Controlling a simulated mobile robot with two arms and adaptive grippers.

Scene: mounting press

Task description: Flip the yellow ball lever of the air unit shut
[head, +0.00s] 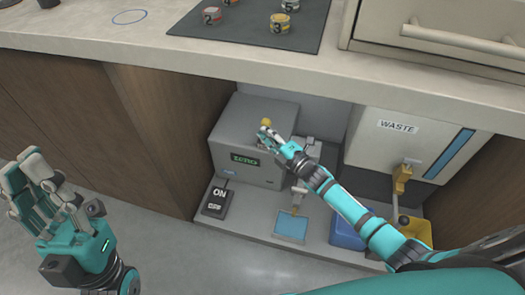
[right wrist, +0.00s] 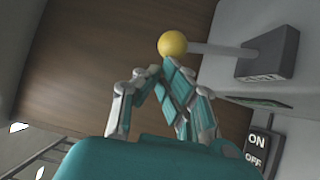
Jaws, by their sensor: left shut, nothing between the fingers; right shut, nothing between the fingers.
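The air unit, a grey box (head: 240,174) with a green display reading "ZERO", stands in the open bay under the counter. Its yellow ball (head: 266,122) shows just beyond the tips of my right gripper (head: 267,134). In the right wrist view the yellow ball (right wrist: 173,44) sits on a pale rod leading to a grey block (right wrist: 268,58) with a label too blurred to read. The fingertips of my right gripper (right wrist: 154,71) are just below the ball; whether they touch it I cannot tell. My left gripper (head: 38,178) is shut and empty, away at the lower left.
A black ON/OFF switch (head: 217,201) lies left of the box's front. The counter edge (head: 230,68) overhangs the bay.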

